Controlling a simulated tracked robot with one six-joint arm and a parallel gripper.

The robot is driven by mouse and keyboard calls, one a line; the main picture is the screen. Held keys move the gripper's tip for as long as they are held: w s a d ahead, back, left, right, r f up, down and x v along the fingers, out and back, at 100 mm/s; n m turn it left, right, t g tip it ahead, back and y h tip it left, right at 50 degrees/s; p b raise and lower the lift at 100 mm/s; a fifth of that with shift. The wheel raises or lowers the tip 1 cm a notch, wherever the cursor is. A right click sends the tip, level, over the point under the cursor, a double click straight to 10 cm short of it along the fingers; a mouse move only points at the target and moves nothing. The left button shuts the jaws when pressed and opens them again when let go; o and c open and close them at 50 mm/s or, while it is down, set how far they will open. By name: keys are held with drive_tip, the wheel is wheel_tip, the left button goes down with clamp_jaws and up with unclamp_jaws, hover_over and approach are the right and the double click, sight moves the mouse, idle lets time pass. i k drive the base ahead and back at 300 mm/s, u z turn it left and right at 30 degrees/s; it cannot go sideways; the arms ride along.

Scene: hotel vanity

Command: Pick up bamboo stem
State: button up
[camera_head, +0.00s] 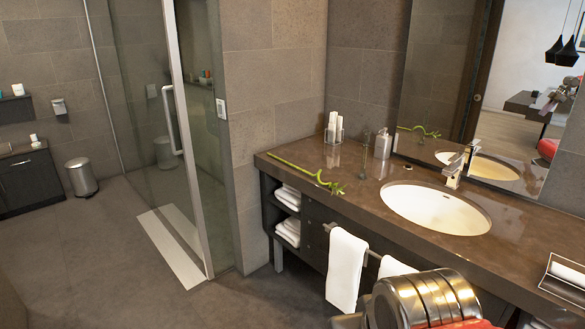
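A green bamboo stem (299,168) lies on the brown stone vanity counter (360,205), left of the sink. It is long and thin, with leafy shoots at its near right end. It lies at a slant, with its far end close to the wall. Its reflection shows in the mirror. Part of my arm shows at the bottom right, in front of the vanity and well short of the stem. My gripper's fingers cannot be seen.
A white oval sink (435,210) with a chrome faucet (455,170) is set into the counter. A soap dispenser (382,145), a clear glass vase and a tumbler holder (334,131) stand behind the stem. White towels (346,268) hang in front. Floor left of the vanity is clear.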

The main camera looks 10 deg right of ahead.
sight(317, 174)
drive_tip(key=u, duration=0.4)
drive_tip(key=i, duration=2.3)
drive_tip(key=z, duration=0.25)
drive_tip(key=i, duration=1.05)
drive_tip(key=z, duration=0.25)
